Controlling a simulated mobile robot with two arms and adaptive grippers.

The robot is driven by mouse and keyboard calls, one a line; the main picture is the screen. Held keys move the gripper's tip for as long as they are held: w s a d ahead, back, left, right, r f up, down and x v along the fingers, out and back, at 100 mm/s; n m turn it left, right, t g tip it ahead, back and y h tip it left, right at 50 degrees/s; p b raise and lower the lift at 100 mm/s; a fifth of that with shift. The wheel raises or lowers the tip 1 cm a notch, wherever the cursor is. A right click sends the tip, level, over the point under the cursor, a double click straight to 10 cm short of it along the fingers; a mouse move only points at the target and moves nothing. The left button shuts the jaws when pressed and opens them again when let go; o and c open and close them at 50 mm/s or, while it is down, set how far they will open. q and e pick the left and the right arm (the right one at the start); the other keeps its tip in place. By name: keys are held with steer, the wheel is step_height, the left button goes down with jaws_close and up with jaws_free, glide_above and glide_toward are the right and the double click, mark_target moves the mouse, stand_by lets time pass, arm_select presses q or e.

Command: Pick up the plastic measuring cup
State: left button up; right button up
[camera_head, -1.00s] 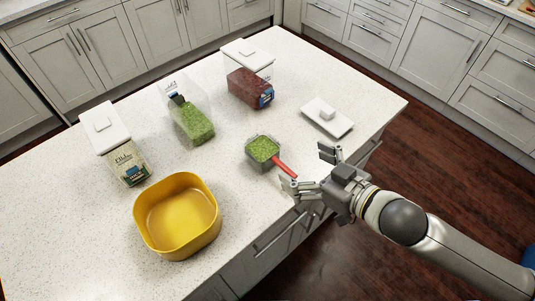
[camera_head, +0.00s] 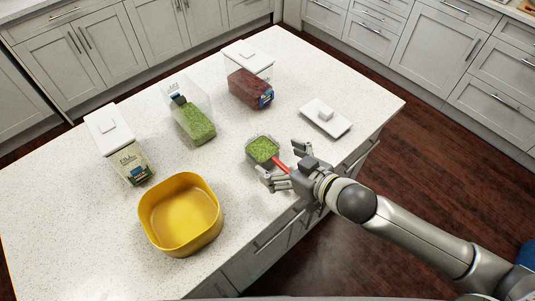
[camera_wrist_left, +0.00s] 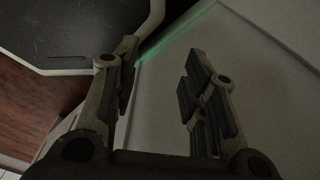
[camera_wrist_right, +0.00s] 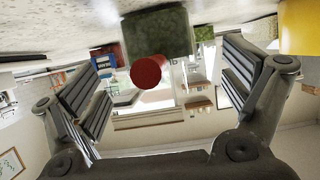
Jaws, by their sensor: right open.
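The plastic measuring cup (camera_head: 262,149), full of green bits, stands on the counter near its front edge. Its red handle (camera_head: 280,166) points toward the right arm. My right gripper (camera_head: 283,164) is open, its fingers on either side of the handle. In the right wrist view the handle's round red end (camera_wrist_right: 150,71) lies between the spread fingers (camera_wrist_right: 165,88), with the cup (camera_wrist_right: 158,32) behind it; no finger visibly touches it. My left gripper shows only in the left wrist view (camera_wrist_left: 160,95), fingers apart and empty.
A yellow bowl (camera_head: 155,234) stands left of the cup on the counter (camera_head: 60,215). A clear container of green bits (camera_head: 192,118), a container of red contents (camera_head: 250,88) and a white-lidded container (camera_head: 118,142) stand further back. A white lid (camera_head: 325,118) lies at right.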

steer(key=shift+x, duration=1.2)
steer(key=shift+s, duration=0.1)
steer(key=shift+c, duration=0.3)
steer(key=c, duration=1.2)
steer(key=shift+r, duration=0.1)
steer(key=shift+c, duration=0.2)
steer(key=shift+r, duration=0.1)
